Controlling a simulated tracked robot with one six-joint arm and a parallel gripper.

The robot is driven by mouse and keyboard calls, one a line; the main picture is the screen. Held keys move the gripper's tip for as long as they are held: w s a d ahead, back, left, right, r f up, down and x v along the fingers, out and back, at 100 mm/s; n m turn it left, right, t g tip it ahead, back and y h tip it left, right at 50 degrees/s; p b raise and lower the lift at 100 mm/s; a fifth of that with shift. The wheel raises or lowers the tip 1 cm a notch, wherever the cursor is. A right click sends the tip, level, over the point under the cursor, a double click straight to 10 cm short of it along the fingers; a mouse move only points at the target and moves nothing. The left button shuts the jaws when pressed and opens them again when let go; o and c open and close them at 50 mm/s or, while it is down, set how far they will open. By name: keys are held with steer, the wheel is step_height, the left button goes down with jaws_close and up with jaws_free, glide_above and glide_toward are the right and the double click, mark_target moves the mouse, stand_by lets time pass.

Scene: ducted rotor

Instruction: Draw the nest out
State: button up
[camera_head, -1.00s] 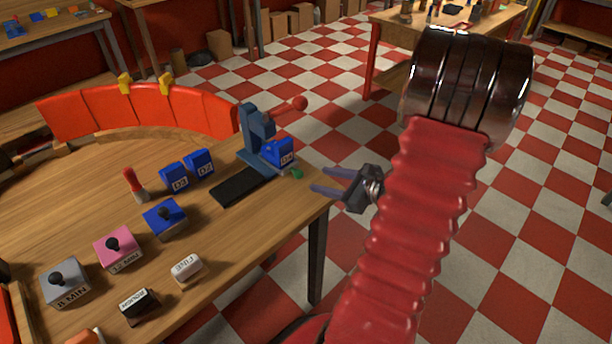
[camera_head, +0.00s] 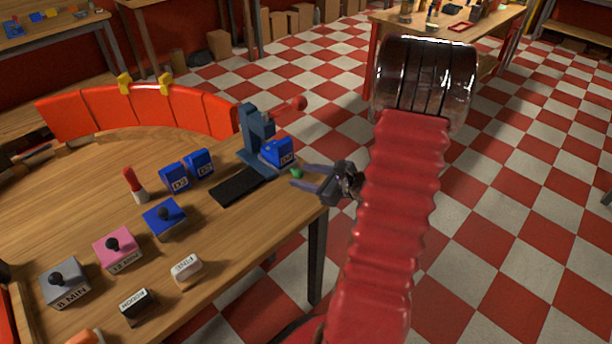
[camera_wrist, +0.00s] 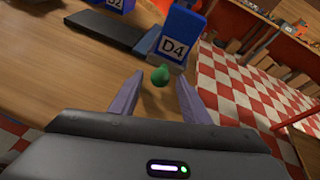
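A blue press (camera_head: 254,128) with a red ball-ended lever (camera_head: 299,103) stands at the right end of the wooden table. A blue block marked D4 (camera_head: 277,152) sits at its base; it also shows in the wrist view (camera_wrist: 178,35). A green knob (camera_wrist: 160,75) is in front of D4, small in the head view (camera_head: 296,173). I cannot clearly make out a nest under D4. My gripper (camera_head: 302,177) is open at the table edge. In the wrist view its fingertips (camera_wrist: 160,80) point at the knob, one to each side of it; contact is not visible.
A black strip (camera_head: 240,187) lies left of the press. Blue blocks (camera_head: 187,170), a red-and-white upright piece (camera_head: 135,185), and several knobbed blocks and stamps stand further left. A red curved segment wall (camera_head: 160,108) lines the back. Open checkered floor (camera_head: 500,200) is right of the table.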

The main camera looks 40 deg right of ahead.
jaws_close()
stand_by(0.3)
